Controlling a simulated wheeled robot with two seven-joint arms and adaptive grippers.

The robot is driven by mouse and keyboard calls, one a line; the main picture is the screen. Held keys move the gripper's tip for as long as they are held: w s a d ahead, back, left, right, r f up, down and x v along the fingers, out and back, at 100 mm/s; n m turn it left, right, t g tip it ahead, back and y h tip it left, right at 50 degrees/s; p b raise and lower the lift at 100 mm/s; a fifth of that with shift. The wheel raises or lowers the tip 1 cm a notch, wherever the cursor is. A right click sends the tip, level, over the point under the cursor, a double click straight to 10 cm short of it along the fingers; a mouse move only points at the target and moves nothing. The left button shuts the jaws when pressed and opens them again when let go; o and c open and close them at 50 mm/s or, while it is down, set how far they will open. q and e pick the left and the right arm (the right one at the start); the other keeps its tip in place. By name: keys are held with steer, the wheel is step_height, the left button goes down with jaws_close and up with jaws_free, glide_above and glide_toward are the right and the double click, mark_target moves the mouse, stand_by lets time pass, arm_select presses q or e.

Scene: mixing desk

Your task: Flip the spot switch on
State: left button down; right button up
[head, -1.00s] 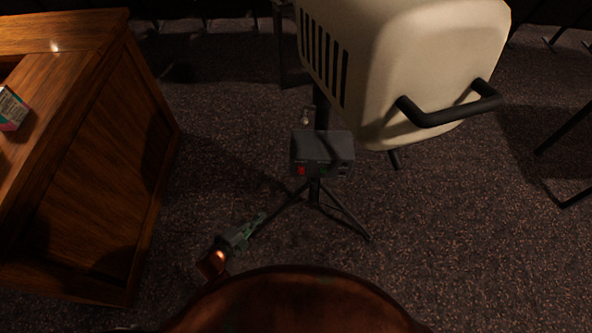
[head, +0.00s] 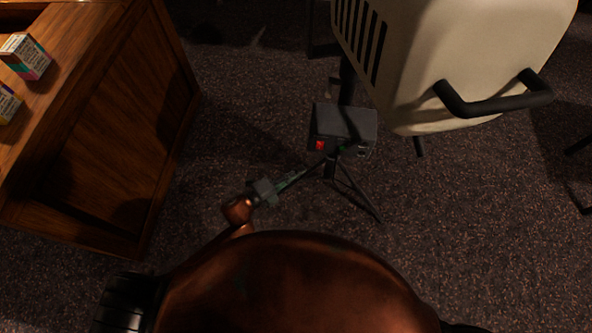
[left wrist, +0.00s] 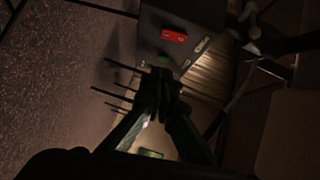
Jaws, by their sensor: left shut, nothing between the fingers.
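The spot's grey switch box (head: 343,122) is fixed to the tripod stand under the cream lamp housing (head: 470,60). Its red rocker switch (head: 320,145) is on the front face, at the left. The left wrist view shows the red switch (left wrist: 174,36) with white marks and a small green part below it on the box (left wrist: 205,12). My left gripper (head: 300,174) is shut and empty, a little below and left of the box in the head view. In the left wrist view its closed fingertips (left wrist: 163,80) are just below the green part; contact cannot be told. My right gripper is not in view.
A wooden desk (head: 110,130) with small cartons (head: 27,56) stands at the left. A black handle (head: 495,103) juts from the lamp housing. Tripod legs (head: 362,193) spread below the box. Dark carpet (head: 480,220) is open at the lower right.

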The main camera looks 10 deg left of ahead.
mark_target(320, 145)
arm_select(q)
steer(key=w+d+f+b, duration=0.1)
steer(key=w+d, duration=0.3)
steer(key=w, duration=0.4)
steer(key=shift+w+d, duration=0.2)
steer(key=shift+d, duration=0.05)
